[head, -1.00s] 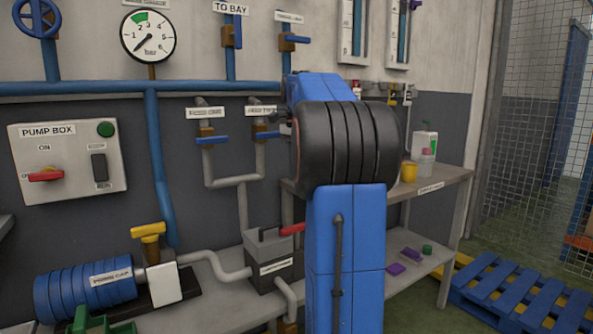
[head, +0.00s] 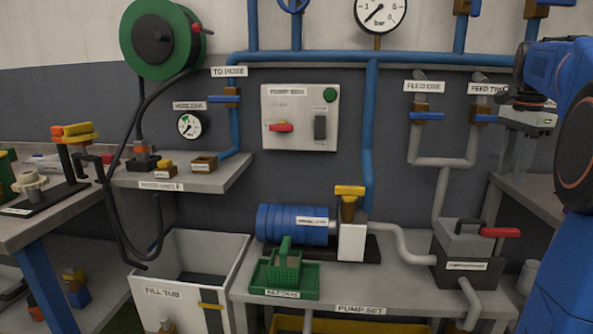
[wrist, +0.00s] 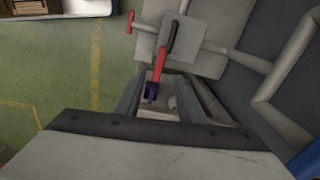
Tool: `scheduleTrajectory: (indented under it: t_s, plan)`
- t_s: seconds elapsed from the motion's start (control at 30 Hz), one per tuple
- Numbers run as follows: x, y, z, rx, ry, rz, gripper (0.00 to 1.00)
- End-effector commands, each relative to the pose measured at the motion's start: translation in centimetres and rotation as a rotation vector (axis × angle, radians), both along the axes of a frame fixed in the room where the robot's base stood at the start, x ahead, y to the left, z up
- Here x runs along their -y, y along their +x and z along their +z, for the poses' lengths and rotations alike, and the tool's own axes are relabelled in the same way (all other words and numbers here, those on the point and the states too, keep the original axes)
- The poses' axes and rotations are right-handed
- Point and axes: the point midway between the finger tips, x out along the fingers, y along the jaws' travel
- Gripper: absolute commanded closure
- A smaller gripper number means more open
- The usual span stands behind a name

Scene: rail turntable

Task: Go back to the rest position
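My blue arm (head: 562,70) stands at the right edge of the head view, partly cut off. My gripper (head: 516,168) hangs from it, pointing down in front of the wall, above and behind the grey box with the red lever (head: 466,255). In the wrist view my gripper (wrist: 168,88) shows two grey fingers apart with a gap between them. A small purple thing (wrist: 152,92) shows in that gap, seemingly farther below. Nothing appears held. The red lever (wrist: 160,62) shows just beyond the fingers.
The pump set bench (head: 375,296) carries a blue motor (head: 292,224) and a green tray (head: 290,292). The fill tub (head: 180,305) is left of it. A hose shelf (head: 200,182) juts from the wall. A worktable (head: 40,232) stands far left.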

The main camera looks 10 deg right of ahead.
Motion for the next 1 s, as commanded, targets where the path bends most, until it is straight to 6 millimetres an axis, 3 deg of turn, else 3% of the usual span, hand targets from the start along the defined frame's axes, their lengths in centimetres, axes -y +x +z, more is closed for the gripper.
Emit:
scheduleTrajectory:
  t_s: [0.2, 0.5, 0.8, 1.0]
  plan:
    - [-8.2, -1.7, -1.9, 0.049, -0.045, 0.288, 0.64]
    - [-18.0, -6.0, -6.3, 0.115, -0.117, 0.694, 0.64]
    - [-25.7, -11.9, -12.5, 0.181, -0.202, 1.095, 0.64]
    - [-29.6, -16.3, -17.6, 0.224, -0.265, 1.356, 0.64]
